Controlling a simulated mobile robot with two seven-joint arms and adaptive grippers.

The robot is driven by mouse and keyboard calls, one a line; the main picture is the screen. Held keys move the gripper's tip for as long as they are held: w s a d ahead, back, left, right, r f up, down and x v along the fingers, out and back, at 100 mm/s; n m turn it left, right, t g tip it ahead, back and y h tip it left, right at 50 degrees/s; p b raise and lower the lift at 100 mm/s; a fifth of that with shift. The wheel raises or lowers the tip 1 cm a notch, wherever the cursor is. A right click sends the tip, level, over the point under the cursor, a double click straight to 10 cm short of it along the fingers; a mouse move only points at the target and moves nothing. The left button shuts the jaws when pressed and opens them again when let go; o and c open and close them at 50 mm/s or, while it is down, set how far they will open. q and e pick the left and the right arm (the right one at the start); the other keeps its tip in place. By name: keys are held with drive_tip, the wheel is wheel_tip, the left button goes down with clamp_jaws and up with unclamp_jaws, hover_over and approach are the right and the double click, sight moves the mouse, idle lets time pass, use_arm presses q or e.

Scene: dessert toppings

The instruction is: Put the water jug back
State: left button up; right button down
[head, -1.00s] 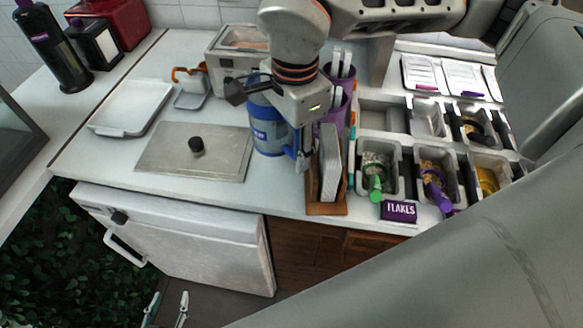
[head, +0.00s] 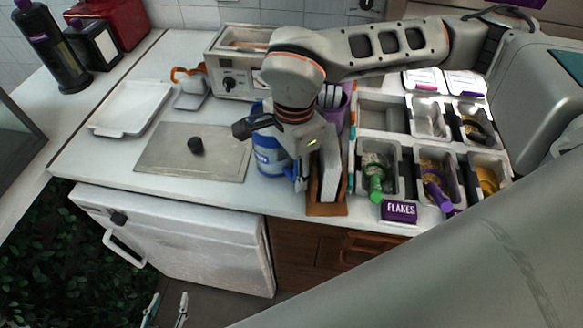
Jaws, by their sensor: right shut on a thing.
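The blue water jug (head: 267,160) is at the front of the white counter, between the metal lid plate and the brown holder. My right gripper (head: 271,156) reaches over it from above and is shut on it, with one finger on each side. The gripper and wrist hide the jug's top and right side. The jug looks upright; I cannot tell whether its base touches the counter. My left gripper (head: 166,309) is low at the bottom edge, in front of the white fridge door, with its two fingers apart and empty.
Just right of the jug stands a brown holder (head: 327,208) with upright white pieces, and behind it a purple cup (head: 345,101). Topping bins and a FLAKES label (head: 398,211) lie further right. The metal plate (head: 221,161) with a black knob is left; a white tray (head: 131,106) lies beyond.

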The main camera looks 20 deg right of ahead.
drive_tip(key=c, duration=1.6)
unclamp_jaws()
drive_tip(key=shift+f, duration=0.15)
drive_tip(key=shift+o, duration=0.2)
drive_tip(key=r, duration=1.2)
drive_tip(key=shift+s+r, duration=0.2)
drive_tip(key=shift+s, duration=0.1)
